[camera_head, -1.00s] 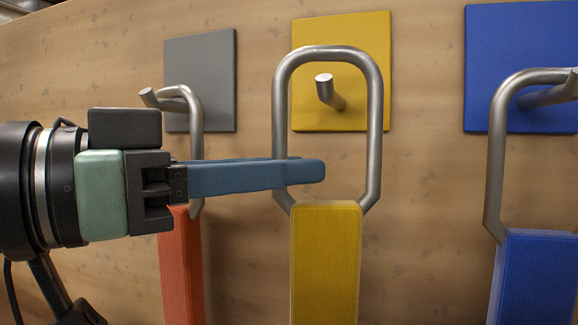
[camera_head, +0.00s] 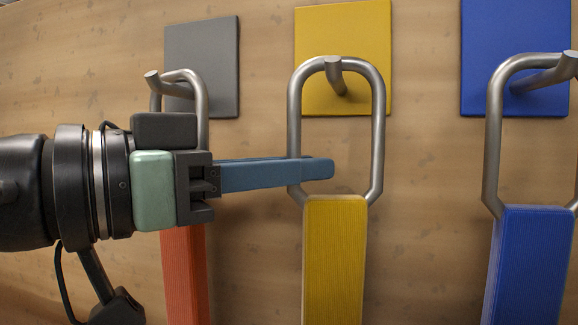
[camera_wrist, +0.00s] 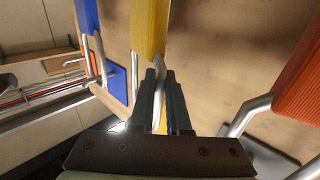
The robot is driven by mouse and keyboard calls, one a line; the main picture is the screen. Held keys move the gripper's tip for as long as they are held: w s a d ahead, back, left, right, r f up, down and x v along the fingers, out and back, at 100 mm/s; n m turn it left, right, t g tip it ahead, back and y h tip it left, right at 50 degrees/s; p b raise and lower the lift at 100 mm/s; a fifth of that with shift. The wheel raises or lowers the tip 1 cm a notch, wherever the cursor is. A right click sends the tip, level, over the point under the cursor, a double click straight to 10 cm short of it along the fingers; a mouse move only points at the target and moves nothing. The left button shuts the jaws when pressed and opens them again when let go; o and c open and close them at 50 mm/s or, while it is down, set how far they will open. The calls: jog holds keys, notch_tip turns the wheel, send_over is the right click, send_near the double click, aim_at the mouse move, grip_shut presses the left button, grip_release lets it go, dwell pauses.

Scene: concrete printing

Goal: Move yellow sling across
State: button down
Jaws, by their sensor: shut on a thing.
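The yellow sling (camera_head: 335,260) hangs upright from its steel loop (camera_head: 378,130). The loop's top bar lies at the yellow panel's peg (camera_head: 335,70); the peg's tip shows in front of the bar, and the bar looks lowered onto it. Whether it bears the weight I cannot tell. My gripper (camera_head: 322,168) comes from the left and is shut on the loop's lower left side. In the wrist view, the fingers (camera_wrist: 162,78) close around the steel just beyond the yellow strap (camera_wrist: 150,28). The yellow panel (camera_head: 310,45) is on the wooden wall behind.
On the left, an orange sling (camera_head: 184,270) hangs by its loop at the grey panel's (camera_head: 220,60) peg, partly behind my gripper. On the right, a blue sling (camera_head: 530,265) hangs at the blue panel's (camera_head: 490,50) peg. Wall between yellow and blue slings is clear.

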jog(key=c, duration=0.8)
grip_release()
jog(key=shift+s, duration=0.1)
